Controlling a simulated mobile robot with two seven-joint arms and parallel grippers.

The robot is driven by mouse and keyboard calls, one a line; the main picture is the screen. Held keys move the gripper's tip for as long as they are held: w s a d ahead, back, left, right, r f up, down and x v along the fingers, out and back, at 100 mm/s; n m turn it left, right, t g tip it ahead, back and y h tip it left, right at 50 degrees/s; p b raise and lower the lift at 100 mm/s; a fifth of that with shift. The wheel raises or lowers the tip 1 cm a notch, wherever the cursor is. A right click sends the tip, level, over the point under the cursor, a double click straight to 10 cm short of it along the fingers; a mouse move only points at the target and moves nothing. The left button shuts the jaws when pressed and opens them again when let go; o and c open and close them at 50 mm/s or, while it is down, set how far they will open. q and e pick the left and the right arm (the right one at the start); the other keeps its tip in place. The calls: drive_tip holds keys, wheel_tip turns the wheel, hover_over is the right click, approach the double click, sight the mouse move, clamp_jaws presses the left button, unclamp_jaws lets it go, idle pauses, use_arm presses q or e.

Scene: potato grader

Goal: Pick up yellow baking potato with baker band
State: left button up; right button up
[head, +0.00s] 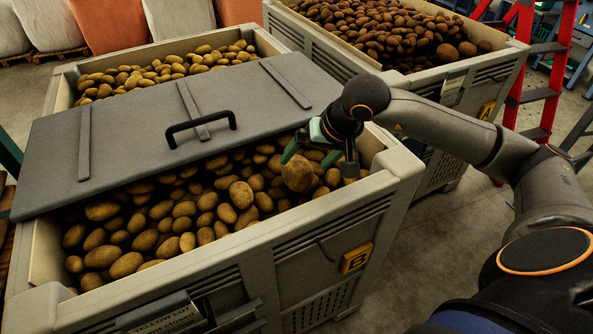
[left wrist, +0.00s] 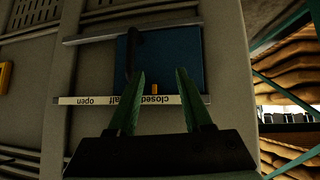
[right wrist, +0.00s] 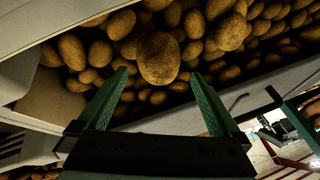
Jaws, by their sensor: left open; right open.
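The near crate (head: 300,232) holds many yellow-brown potatoes under a partly covering grey lid (head: 130,120). One clearly larger potato (head: 298,173) lies on top near the crate's right end. My right gripper (head: 311,155) is open just above and behind it. In the right wrist view the large potato (right wrist: 158,58) shows ahead, between the lines of the open green fingers (right wrist: 160,88), not gripped. No separate band shows on any potato. My left gripper (left wrist: 163,88) is open and empty, facing a blue panel with a "closed/half/open" strip.
The lid has a black handle (head: 201,128). The near crate bears a yellow B plate (head: 356,258) and a "YELLOW LOT" label (head: 165,318). A second crate (head: 478,75) of darker potatoes stands behind, near a red ladder (head: 545,92).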

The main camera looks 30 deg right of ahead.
sight(303, 164)
drive_tip(key=shift+x, duration=2.75)
drive_tip(key=shift+s+d, duration=0.1)
drive_tip(key=shift+c, duration=0.4)
drive_tip(key=c, duration=1.3)
drive_tip(key=shift+c, duration=0.5)
drive_tip(key=shift+r, duration=0.1)
